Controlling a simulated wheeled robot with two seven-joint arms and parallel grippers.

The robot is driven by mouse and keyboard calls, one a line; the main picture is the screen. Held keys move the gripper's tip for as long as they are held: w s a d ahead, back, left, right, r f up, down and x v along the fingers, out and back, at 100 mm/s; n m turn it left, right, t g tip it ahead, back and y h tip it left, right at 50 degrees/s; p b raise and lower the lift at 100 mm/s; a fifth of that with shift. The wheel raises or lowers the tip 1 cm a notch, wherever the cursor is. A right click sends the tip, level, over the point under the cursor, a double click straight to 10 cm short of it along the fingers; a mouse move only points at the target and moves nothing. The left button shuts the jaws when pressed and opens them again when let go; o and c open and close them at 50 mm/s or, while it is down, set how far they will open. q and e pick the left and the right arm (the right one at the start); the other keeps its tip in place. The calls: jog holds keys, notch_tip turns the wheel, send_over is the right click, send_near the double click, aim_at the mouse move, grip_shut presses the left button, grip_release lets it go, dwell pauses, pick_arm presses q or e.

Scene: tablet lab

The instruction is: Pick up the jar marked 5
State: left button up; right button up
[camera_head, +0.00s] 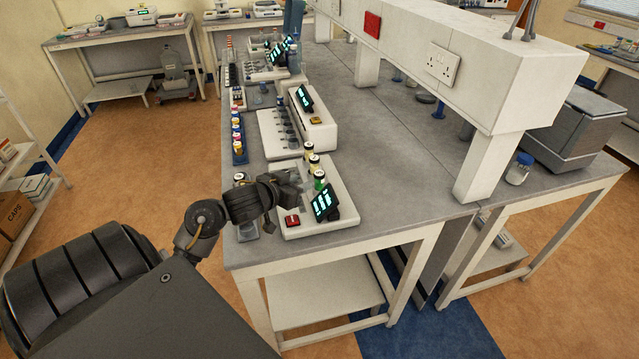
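Small jars with coloured bodies stand on the bench; their marks are too small to read, so I cannot tell which is marked 5. My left gripper (291,188) is over the near device, left of the green jar. Its fingers are small and dark, and I cannot tell whether they are open. My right gripper is not in view.
The near device has a lit screen (325,203) and a red button (292,220). A second white device (283,135) stands behind it. A raised white shelf (470,65) runs along the bench (400,190). The grey top between devices and shelf is mostly clear.

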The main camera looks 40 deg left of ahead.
aim_at(317, 175)
pick_arm(q)
jog(key=x, duration=0.5)
jog(key=shift+w+f+b, duration=0.15)
jog(key=shift+b, duration=0.15)
jog(key=shift+p+x, duration=0.3)
jog(key=shift+x, duration=2.45)
jog(key=shift+c, duration=0.4)
jog(key=c, duration=0.5)
